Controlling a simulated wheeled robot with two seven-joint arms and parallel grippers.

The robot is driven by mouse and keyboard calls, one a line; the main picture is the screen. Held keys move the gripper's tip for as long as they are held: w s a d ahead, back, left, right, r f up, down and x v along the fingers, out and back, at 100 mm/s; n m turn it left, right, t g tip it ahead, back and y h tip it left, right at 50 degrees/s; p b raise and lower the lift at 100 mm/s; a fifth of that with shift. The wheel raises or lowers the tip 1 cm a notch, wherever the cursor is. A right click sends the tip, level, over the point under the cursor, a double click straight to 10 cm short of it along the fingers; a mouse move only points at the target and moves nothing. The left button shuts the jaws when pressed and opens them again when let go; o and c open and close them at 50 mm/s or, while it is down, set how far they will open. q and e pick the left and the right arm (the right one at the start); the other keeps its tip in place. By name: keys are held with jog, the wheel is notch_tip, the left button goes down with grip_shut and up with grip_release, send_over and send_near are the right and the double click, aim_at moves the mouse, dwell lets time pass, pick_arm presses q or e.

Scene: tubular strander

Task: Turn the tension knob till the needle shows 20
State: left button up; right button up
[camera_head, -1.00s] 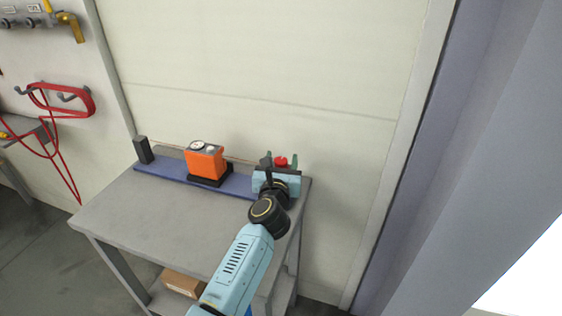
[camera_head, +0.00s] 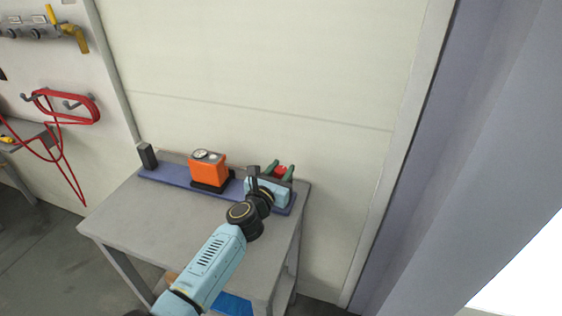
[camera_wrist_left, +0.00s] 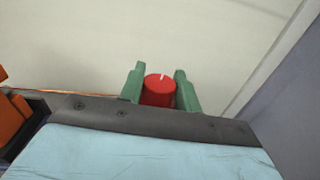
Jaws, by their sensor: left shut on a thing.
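The red tension knob (camera_wrist_left: 159,90) has a white mark near the top of its face, a little right of centre. My left gripper (camera_wrist_left: 160,82) has its green fingers on both sides of the knob and is shut on it. In the head view the knob (camera_head: 281,170) shows as a small red spot between the fingers of the left gripper (camera_head: 279,171), at the right end of the blue base. The round white gauge (camera_head: 200,154) sits on top of the orange box; its needle is too small to read. My right gripper is not in view.
The orange box (camera_head: 209,170) stands on the blue base (camera_head: 168,175) along the back of the grey table (camera_head: 160,215). A dark block (camera_head: 147,155) stands at the base's left end. A pale wall (camera_head: 250,70) rises behind. The table's front left is clear.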

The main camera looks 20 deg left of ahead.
pick_arm(q)
jog(key=m+h, duration=0.1)
jog(key=h, duration=0.1)
jog(key=shift+a+m+g+h+p, duration=0.15)
jog(key=shift+m+g+h+p, duration=0.15)
jog(key=shift+m, duration=0.1)
jog(key=shift+m+g+h, duration=0.3)
jog(key=shift+m+h, duration=0.2)
jog(key=shift+h, duration=0.3)
jog(key=shift+f+m+g+h+b, duration=0.15)
jog(key=shift+m+g+h+b, duration=0.5)
jog(key=shift+m+h, duration=0.4)
jog(key=m+g+h+b, duration=0.4)
jog(key=g+h+b, duration=0.1)
jog(key=h+b, duration=0.1)
jog(key=shift+m, duration=0.35)
jog(key=shift+g+b, duration=0.35)
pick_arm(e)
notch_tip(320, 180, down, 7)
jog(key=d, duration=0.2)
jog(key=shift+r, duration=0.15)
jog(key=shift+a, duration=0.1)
